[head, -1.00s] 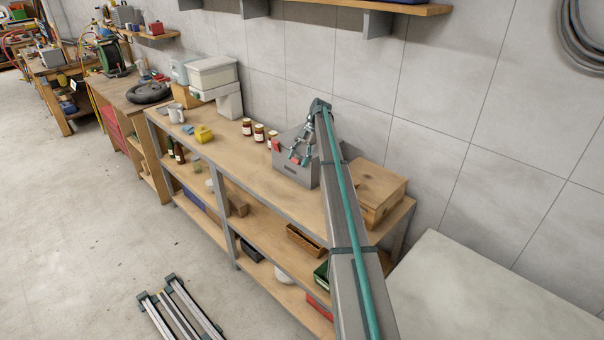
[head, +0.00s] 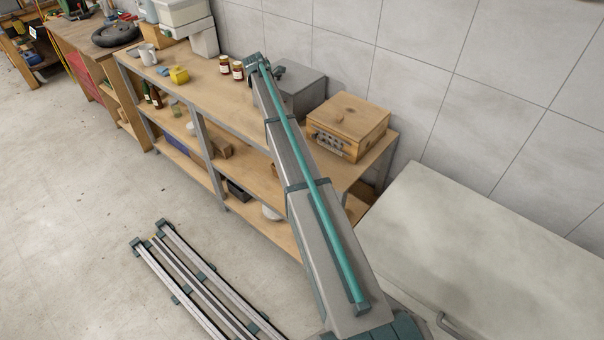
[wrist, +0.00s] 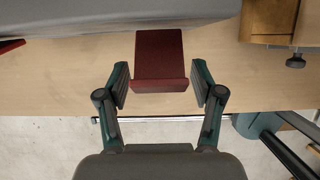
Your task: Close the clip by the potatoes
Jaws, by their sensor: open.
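A dark red clip (wrist: 158,58) sticks out from the grey box (wrist: 60,14) in the wrist view, its lower edge bent into a lip. My gripper (wrist: 159,86) is open, with one finger on each side of the clip's lower part; I cannot tell whether either touches it. A second red piece (wrist: 10,45) shows at the left edge, partly cut off. In the head view the grey box (head: 304,88) stands on the workbench top (head: 217,91), partly behind my arm. My gripper is hidden there. I see no potatoes in either view.
A wooden box (head: 352,112) with knobs stands right of the grey box; a knob (wrist: 296,61) shows in the wrist view. Jars (head: 238,70) stand to the left, with a yellow object (head: 179,75) and a mug (head: 148,54) farther left. A wall is behind.

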